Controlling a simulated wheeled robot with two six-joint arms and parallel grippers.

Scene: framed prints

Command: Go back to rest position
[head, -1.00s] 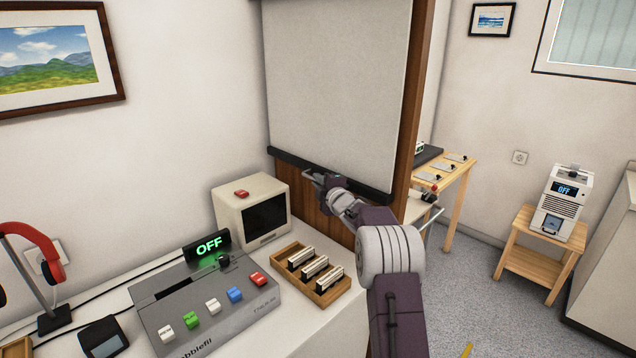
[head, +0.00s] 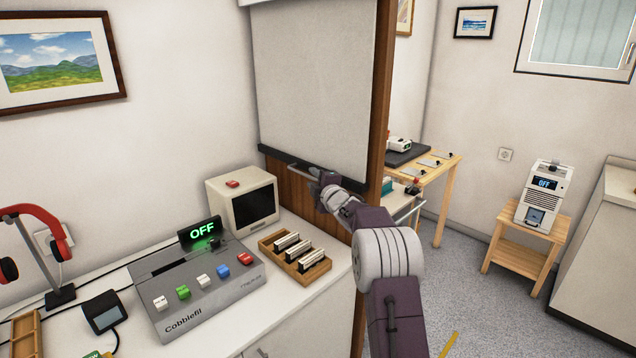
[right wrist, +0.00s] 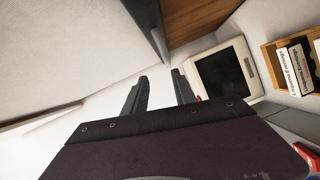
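My right arm reaches up from the lower right of the head view. Its gripper (head: 302,170) is in front of the wooden panel, just below the dark bottom bar of the pale screen (head: 315,80). In the right wrist view the two dark fingers (right wrist: 160,78) stand apart with nothing between them, so it is open. I cannot tell whether it touches the bar or panel. My left gripper is not in view.
The white desk (head: 310,305) holds a grey console (head: 195,285) reading OFF, a small monitor (head: 243,200), a wooden tray (head: 290,270) of cartridges and red headphones (head: 40,235). A wooden edge post (head: 378,110) stands beside my arm. Grey floor (head: 460,270) is open at right.

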